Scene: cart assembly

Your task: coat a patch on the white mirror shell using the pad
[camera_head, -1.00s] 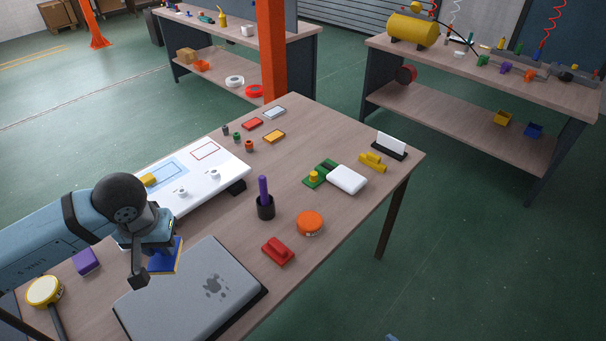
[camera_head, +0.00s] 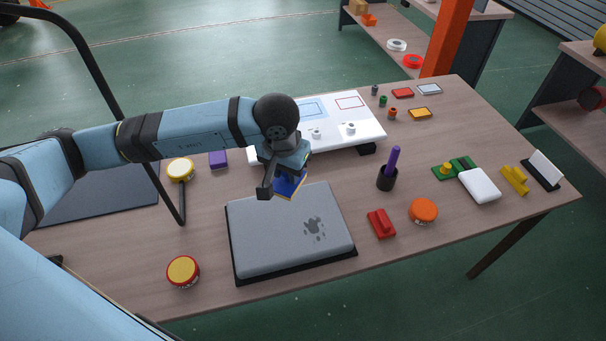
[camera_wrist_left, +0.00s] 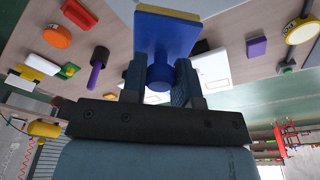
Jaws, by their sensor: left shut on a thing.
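The white mirror shell (camera_head: 480,187) lies on the right part of the table, a smooth rounded white piece beside a green block; it also shows at the left of the left wrist view (camera_wrist_left: 42,64). My left gripper (camera_head: 282,172) is shut on the round blue handle of the pad. The pad (camera_head: 290,186) is a blue plate with a yellow-orange edge layer, held above the far edge of the grey panel, well left of the shell. It shows large in the left wrist view (camera_wrist_left: 165,32). My right gripper is not in view.
The grey panel (camera_head: 265,240) with a dark blotch lies at the front. A red block (camera_head: 381,224), an orange round tin (camera_head: 423,211) and a black cup (camera_head: 387,180) with a purple stick stand between it and the shell. A white board (camera_head: 365,128) lies behind.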

